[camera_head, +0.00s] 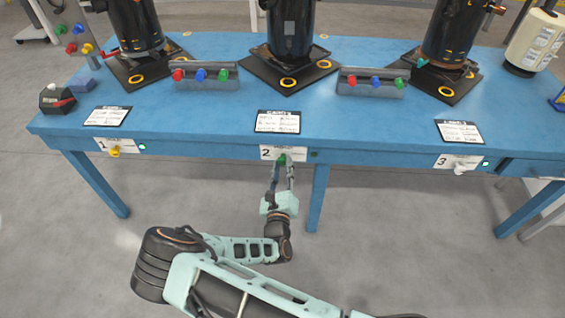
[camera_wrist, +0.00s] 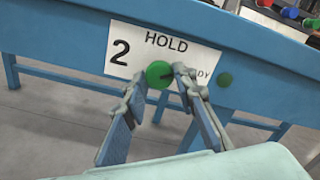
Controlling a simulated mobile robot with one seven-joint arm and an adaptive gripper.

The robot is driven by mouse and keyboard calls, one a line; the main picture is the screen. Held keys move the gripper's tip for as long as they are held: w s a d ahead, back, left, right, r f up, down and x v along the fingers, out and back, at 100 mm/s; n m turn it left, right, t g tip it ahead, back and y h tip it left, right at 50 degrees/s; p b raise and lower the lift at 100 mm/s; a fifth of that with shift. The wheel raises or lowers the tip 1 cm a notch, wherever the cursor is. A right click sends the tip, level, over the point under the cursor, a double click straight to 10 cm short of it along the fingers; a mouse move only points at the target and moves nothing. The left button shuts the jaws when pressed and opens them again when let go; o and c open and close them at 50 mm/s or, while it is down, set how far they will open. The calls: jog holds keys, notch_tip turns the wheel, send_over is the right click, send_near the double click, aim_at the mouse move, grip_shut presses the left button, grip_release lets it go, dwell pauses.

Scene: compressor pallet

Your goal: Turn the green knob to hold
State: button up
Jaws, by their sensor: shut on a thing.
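The green knob (camera_head: 282,158) sits on the white plate marked 2 (camera_head: 266,153) on the table's front edge. In the wrist view the green knob (camera_wrist: 157,74) is close up, with a dark pointer mark toward its right side. The plate (camera_wrist: 122,46) reads HOLD above the knob, and the end of READY shows at its right. My gripper (camera_head: 282,166) reaches up from in front of the table. Its fingertips (camera_wrist: 162,84) are shut on the knob, one on each side, and partly cover the plate's lower lettering.
A dark green round lamp (camera_wrist: 225,80) is right of the plate. A yellow knob (camera_head: 115,152) at plate 1 and a white knob (camera_head: 460,169) at plate 3 are well apart. The blue table (camera_head: 215,126) carries dark cylinders and colored-knob blocks. The floor in front is clear.

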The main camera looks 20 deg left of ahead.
jog(key=n+p, duration=0.2)
jog(key=n, duration=0.3)
jog(key=shift+r+n, duration=0.15)
jog(key=shift+n, duration=0.25)
jog(key=n, duration=0.5)
jog(key=shift+d+n+p, duration=0.1)
jog(key=shift+n+p, duration=0.25)
jog(key=shift+n, duration=0.05)
jog(key=o, duration=1.2)
jog(key=shift+c, duration=0.2)
jog(key=v, duration=1.2)
